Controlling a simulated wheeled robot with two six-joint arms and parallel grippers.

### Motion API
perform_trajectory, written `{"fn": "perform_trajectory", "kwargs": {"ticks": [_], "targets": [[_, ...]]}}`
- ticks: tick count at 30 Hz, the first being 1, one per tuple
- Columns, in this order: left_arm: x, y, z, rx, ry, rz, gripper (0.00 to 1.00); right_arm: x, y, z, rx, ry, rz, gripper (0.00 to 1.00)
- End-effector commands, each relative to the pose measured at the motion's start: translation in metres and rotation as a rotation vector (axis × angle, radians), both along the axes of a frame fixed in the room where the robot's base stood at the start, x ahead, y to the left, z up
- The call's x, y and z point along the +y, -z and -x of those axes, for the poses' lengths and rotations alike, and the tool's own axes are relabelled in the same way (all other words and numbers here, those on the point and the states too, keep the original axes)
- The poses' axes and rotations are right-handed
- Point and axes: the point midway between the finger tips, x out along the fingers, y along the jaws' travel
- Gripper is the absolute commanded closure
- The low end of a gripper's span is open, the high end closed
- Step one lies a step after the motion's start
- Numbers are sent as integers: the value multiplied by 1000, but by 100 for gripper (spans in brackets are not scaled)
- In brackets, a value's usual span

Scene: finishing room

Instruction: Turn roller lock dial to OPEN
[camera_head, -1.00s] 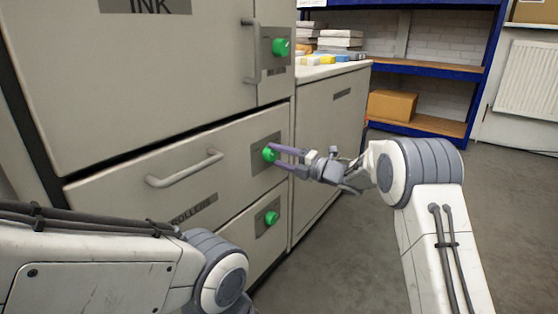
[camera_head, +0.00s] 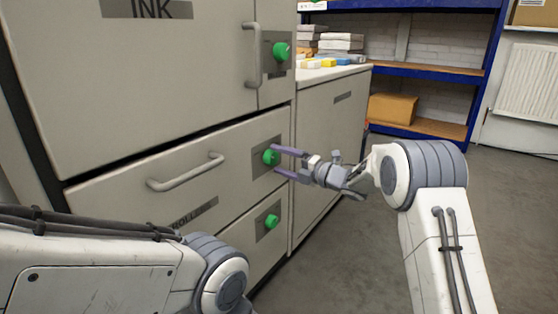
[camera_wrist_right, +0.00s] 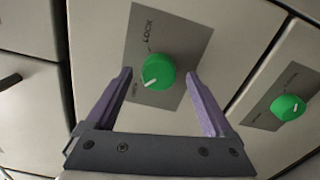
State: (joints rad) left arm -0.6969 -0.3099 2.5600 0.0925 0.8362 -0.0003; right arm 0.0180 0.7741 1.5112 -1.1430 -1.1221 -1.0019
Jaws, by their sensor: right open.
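The roller lock dial (camera_head: 270,157) is a round green knob on a grey plate at the right end of the ROLLERS drawer (camera_head: 120,207). In the right wrist view the dial (camera_wrist_right: 158,71) has a white pointer mark towards the lower left, on the side of a small label that seems to read OPEN. The LOCK label is above the dial. My right gripper (camera_head: 276,159) is open, its purple fingers at the dial. In the wrist view the fingertips (camera_wrist_right: 160,74) stand either side of the dial with gaps. My left arm shows at lower left; its gripper is out of view.
A second green dial (camera_head: 271,219) is on the drawer below, and a third (camera_head: 281,49) is on the INK door (camera_head: 150,70). Bar handles (camera_head: 186,172) stick out from the fronts. Grey floor (camera_head: 350,255) is free to the right; blue shelving (camera_head: 440,70) stands behind.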

Motion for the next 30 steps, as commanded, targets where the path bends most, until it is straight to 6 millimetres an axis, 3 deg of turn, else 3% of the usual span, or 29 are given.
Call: {"fn": "perform_trajectory", "kwargs": {"ticks": [9,15,30], "targets": [[0,-28,0,0,0,0,50,-50,-5,35,2,3,-1,13],[0,-36,0,0,0,0,50,-72,-2,53,0,0,0,13],[0,-39,0,0,0,0,50,-74,-5,56,15,12,0,13]]}}
